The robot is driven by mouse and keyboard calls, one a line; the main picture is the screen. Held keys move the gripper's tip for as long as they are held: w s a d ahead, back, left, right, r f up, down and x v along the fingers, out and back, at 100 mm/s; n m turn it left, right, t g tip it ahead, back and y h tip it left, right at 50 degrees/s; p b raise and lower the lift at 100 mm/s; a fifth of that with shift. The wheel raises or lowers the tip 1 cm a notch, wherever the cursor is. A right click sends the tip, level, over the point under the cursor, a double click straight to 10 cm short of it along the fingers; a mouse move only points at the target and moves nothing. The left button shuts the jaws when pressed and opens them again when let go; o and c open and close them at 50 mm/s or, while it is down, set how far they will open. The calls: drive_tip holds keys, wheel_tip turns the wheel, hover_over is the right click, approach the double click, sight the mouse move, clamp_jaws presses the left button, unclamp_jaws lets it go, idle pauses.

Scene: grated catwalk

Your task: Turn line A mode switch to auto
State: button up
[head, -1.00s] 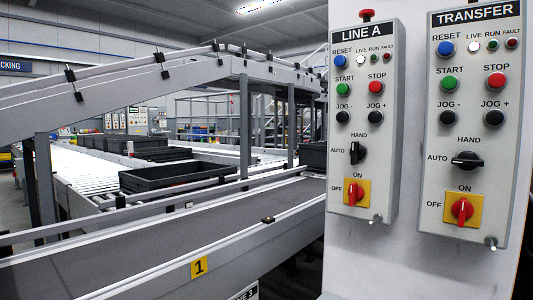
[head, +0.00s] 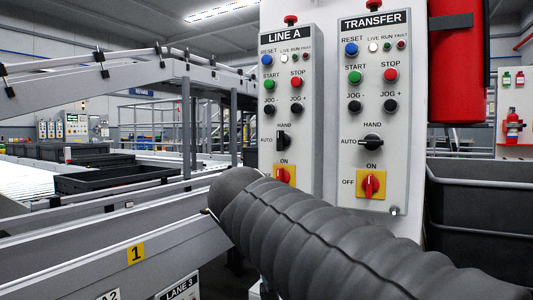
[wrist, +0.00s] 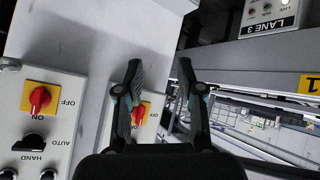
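The Line A panel (head: 309,118) is a light grey box on a white post. Its black mode switch (head: 283,141) has an upright handle, under the HAND label and right of AUTO. Below it is a red rotary knob (head: 281,174) on a yellow plate, partly covered by my arm in the head view. In the wrist view my gripper (wrist: 160,68) is open and empty. The Line A red knob (wrist: 138,113) shows past the left finger, apart in depth as far as I can tell. The Line A mode switch is hidden there behind my gripper.
The Transfer panel (head: 374,120) stands just right of Line A, with its own mode switch (head: 371,142) lying sideways. A conveyor (head: 100,240) runs at left. A red cylinder (head: 456,70) and dark bins (head: 480,210) are at right.

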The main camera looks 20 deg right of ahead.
drive_tip(key=w+d+r+m+t+h+b, duration=0.2)
drive_tip(key=w+r+m+h+b, duration=0.15)
drive_tip(key=w+r, duration=0.65)
drive_tip(key=m+h+b, duration=0.2)
drive_tip(key=m+h, duration=0.2)
drive_tip(key=h, duration=0.1)
approach(278, 139)
drive_tip(key=shift+t, duration=0.4)
drive_tip(key=p+x, duration=0.2)
drive_tip(key=x, duration=0.8)
drive_tip(key=shift+s+d+f, duration=0.1)
drive_tip(key=shift+s+f, duration=0.05)
clamp_jaws()
